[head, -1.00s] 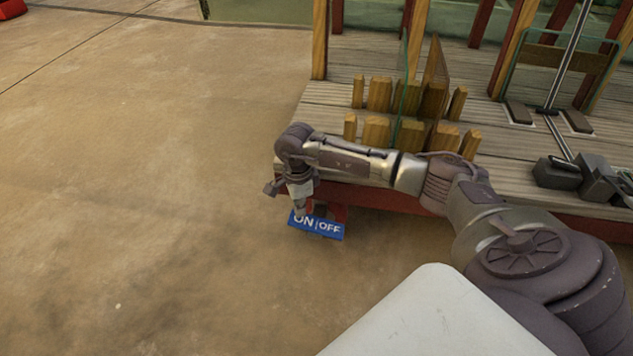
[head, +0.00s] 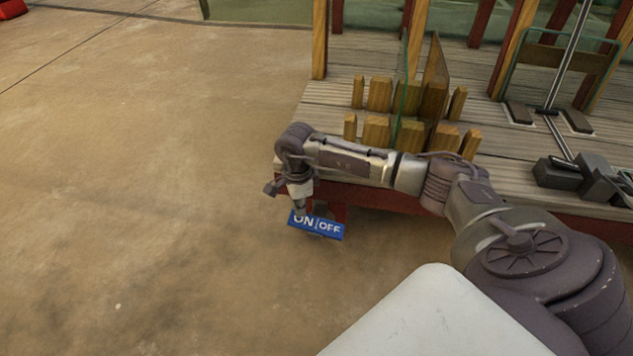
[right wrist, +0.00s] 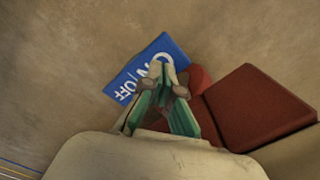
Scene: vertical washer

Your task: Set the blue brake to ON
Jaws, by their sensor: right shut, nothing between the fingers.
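The blue brake (head: 329,230) is a flat blue pedal lettered ON on its left half and OFF on its right half. It sits low by the front edge of the wooden platform. My right gripper (head: 301,212) points down at the ON half, with its fingertips over the upper part of the lettering. In the right wrist view the fingers (right wrist: 158,75) are shut and empty, in front of the blue brake (right wrist: 130,82) near the ON lettering. I cannot tell whether they touch it. My left gripper is not in view.
The wooden platform (head: 320,103) with upright wooden posts (head: 379,94) is behind my right arm. Grey blocks (head: 557,173) lie on its right side. A dark red part (right wrist: 258,106) is beside the brake in the wrist view. The floor to the left is clear.

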